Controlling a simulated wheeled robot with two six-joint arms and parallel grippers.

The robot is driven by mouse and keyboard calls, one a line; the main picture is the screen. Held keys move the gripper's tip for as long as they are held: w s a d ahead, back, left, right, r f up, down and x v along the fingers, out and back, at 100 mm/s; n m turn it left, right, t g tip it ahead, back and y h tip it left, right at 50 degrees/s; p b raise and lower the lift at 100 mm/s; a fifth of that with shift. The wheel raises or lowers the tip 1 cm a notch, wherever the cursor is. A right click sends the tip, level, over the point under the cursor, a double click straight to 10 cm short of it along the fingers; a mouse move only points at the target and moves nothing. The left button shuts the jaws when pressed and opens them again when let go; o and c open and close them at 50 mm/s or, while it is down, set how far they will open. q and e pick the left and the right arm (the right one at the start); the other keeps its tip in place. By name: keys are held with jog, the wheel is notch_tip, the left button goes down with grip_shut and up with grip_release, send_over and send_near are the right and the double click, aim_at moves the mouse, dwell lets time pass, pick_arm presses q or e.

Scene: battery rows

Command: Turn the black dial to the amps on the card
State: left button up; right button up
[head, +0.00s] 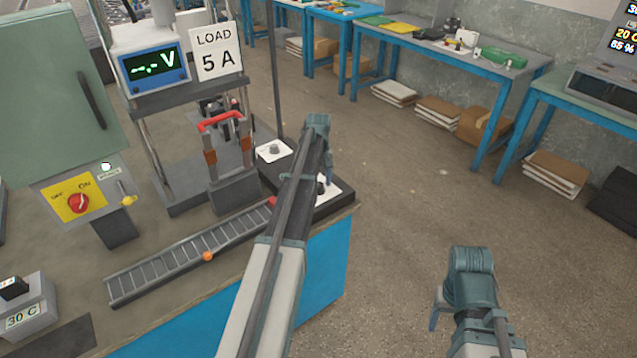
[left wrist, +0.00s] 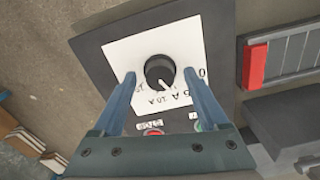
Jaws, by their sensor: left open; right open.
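The card (head: 215,52) reads "LOAD 5 A" and stands at the upper left in the head view. The black dial (left wrist: 160,70) sits on a white plate (left wrist: 118,52) marked in amps. Its white pointer aims toward the lower right in the left wrist view, near the "10 A" and "5 A" marks; the exact setting is hard to tell. My left gripper (head: 326,178) is open above the plate, one finger on each side of the dial, with visible gaps. In the head view the arm mostly hides the dial. My right gripper (head: 437,308) is open, empty, over the floor.
A red button (left wrist: 154,132) and a green one lie by the dial, partly behind the left gripper. A voltmeter (head: 153,68), a red-handled switch (head: 222,122), a smaller knob (head: 274,149) and a ladder-like rail (head: 180,265) share the bench.

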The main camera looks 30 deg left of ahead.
aim_at(319, 185)
pick_arm(q)
notch_tip(319, 185, up, 14)
jog(key=p, duration=1.3)
jog(key=shift+f+p, duration=0.15)
jog(key=shift+p, duration=0.15)
jog(key=s+d+m, duration=0.2)
jog(key=d, duration=0.5)
jog(key=s+d+m, duration=0.2)
jog(key=s+d, duration=0.1)
jog(key=d, duration=0.4)
jog(key=s+d+m+y, duration=0.1)
jog(key=s+d+m, duration=1)
jog(key=s+d, duration=1.1)
jog(key=shift+s+d, duration=0.2)
jog(key=shift+d, duration=0.45)
